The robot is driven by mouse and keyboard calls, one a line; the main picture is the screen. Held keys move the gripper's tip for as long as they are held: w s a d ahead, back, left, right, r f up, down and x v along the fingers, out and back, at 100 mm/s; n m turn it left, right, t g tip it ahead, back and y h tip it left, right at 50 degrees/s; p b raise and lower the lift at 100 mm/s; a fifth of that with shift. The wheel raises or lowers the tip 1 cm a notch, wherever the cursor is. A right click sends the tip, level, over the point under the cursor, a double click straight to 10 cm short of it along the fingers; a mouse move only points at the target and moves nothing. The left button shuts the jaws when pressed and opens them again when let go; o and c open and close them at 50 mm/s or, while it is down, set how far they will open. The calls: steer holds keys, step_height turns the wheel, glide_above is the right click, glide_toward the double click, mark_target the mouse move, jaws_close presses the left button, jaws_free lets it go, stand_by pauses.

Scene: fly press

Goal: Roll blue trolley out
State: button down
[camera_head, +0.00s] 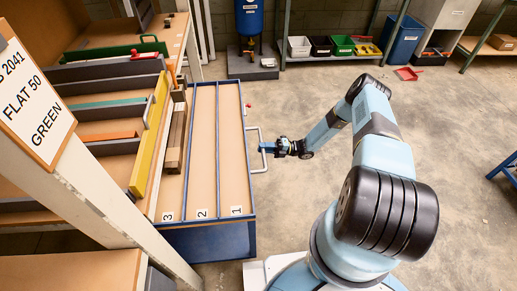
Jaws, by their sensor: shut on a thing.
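The blue trolley (231,225) is a low, long box with a tan top split by blue dividers into lanes labelled 1, 2 and 3. It stands at the left, beside the rack, and its left side is partly hidden by the rack and the stock there. A pale bar handle (254,129) sticks out from its right side. My gripper (266,147) is at the handle's outer bar, shut on it. The fingertips are small in this view. A small red knob (249,105) sits on the trolley's right side, above the handle.
The rack (90,200) with coloured flat bars and a white sign stands at the left. The concrete floor right of the trolley is clear around my arm. A red dustpan (408,73) lies near the back shelf, and a blue stand (505,168) is at the right edge.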

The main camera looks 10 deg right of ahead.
steer(key=d, duration=0.8)
steer(key=shift+d, duration=0.35)
steer(key=c, duration=1.1)
jaws_free()
steer(key=shift+o, duration=0.2)
steer(key=d+f, duration=0.3)
steer(key=d, duration=1)
steer(key=shift+d, duration=0.25)
steer(key=shift+w+r, duration=0.1)
